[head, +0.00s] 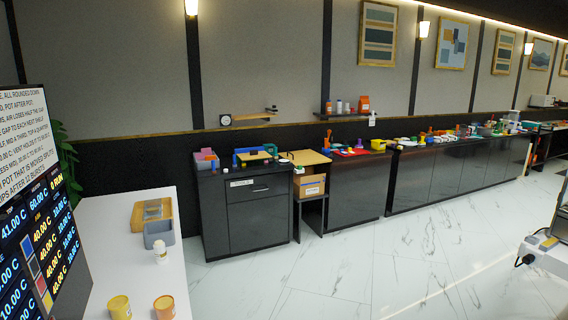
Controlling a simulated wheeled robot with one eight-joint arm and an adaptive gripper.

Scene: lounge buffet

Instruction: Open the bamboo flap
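My gripper is not in view. Two light wooden pieces could be the bamboo flap, and I cannot tell which it is. One is a pale wooden panel (305,157) on top of the small stand between the dark cabinets, seeming to lie roughly flat.
The white table (125,250) also bears a grey bin (159,235), a white bottle (161,252), a yellow pot (119,307) and an orange pot (164,307). A dark drawer cabinet (262,215) stands beside the stand, which holds a cardboard box (310,186). The marble floor (350,270) is clear.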

